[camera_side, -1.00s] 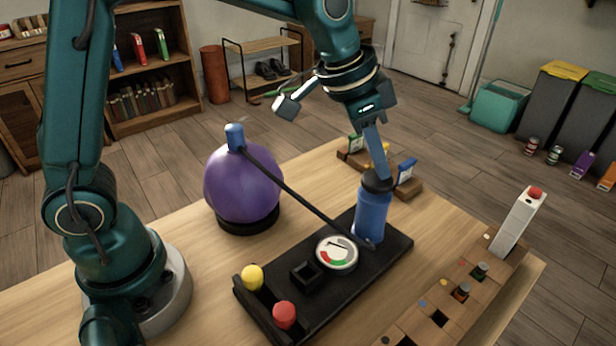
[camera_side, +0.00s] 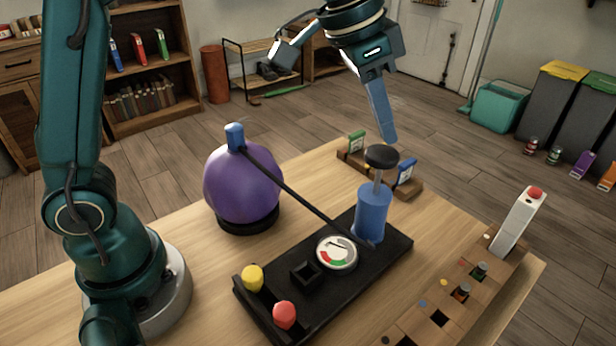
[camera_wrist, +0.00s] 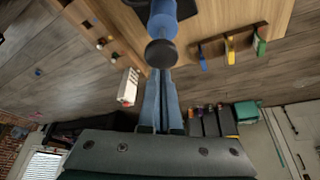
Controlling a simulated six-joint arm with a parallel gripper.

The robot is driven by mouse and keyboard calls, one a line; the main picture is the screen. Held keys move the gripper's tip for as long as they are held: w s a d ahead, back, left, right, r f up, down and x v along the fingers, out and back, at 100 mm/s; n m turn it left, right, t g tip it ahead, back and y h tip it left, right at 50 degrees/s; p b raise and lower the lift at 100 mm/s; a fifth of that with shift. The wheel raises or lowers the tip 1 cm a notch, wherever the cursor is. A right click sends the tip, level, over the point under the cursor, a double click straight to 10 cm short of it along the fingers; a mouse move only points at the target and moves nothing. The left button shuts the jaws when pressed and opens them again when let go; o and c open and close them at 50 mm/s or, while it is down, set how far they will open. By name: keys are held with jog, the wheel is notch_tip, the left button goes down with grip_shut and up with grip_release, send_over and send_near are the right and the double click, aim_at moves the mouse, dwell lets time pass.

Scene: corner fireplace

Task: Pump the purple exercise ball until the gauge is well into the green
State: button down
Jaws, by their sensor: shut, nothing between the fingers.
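The purple ball (camera_side: 242,187) sits on a black ring with a blue valve piece (camera_side: 235,136) on top. A black hose (camera_side: 305,202) runs from it to the black pump base (camera_side: 390,252). The blue pump (camera_side: 372,212) stands upright there with its rod out and its black cap (camera_side: 381,157) raised. My gripper (camera_side: 388,138) is shut and empty, pointing down just above the cap. In the wrist view the fingertips (camera_wrist: 160,74) are close to the cap (camera_wrist: 161,54). The round gauge (camera_side: 337,252) has red and green zones; its thin needle is too small to read surely.
A yellow knob (camera_side: 252,278) and a red knob (camera_side: 285,315) stand on the base's near left end. A wooden rack (camera_side: 455,300) holds a white red-topped block (camera_side: 518,222) at the right. Small coloured cards (camera_side: 404,172) stand behind the pump.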

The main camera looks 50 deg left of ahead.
aim_at(374, 152)
jog(key=shift+f, duration=0.15)
dwell(2.5)
dwell(0.4)
dwell(2.3)
dwell(0.4)
jog(key=shift+f, duration=3.1)
jog(key=shift+r, duration=3.25)
